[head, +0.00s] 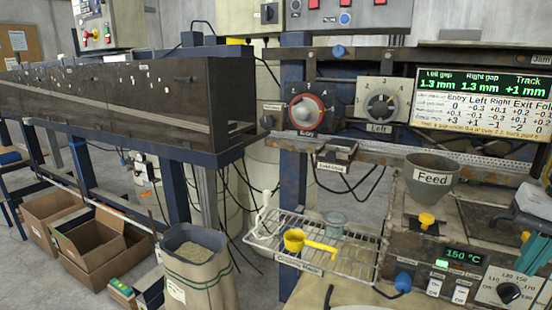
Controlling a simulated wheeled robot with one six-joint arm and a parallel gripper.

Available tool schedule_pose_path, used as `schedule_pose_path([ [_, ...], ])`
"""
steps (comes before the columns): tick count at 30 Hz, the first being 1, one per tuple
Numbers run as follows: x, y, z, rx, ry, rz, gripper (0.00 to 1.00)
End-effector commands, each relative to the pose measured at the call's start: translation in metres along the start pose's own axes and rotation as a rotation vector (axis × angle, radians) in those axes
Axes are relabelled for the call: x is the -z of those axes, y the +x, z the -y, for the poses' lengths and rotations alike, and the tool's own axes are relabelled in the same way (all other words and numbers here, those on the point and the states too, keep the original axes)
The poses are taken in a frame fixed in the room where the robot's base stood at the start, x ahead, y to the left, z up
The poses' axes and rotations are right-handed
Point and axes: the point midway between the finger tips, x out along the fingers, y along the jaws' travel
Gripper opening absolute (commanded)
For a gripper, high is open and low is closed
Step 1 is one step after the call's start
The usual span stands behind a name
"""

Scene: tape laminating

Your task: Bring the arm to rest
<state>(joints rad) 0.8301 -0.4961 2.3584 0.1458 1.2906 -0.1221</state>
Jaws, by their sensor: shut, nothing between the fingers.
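What looks like my gripper (526,237) is at the right edge of the head view, partly cut off by the frame. It has a pale grey body, a dark lower part and a teal tip. It appears in front of the right end of the machine, above the temperature dial, with nothing seen in it. I cannot tell whether it touches the machine. The rest of my arm is out of view.
A Feed hopper (430,178) and a heater box with a 150 °C display (459,256) stand left of the gripper. A wire rack (345,253) holds a yellow scoop (309,243) and a grey cup (335,222). A sack (200,275) and cardboard boxes (92,240) stand on the floor.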

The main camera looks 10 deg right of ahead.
Motion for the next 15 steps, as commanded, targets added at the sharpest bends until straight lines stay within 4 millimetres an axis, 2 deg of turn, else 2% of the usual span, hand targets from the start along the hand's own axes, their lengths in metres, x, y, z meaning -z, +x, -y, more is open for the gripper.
schedule_pose_path([
  [1, -0.011, 0.007, 0.015, -0.021, -0.057, 0.000, 0.00],
  [6, -0.044, 0.029, 0.049, -0.083, -0.232, -0.011, 0.00],
  [15, -0.101, 0.050, 0.092, -0.114, -0.606, -0.041, 0.00],
])
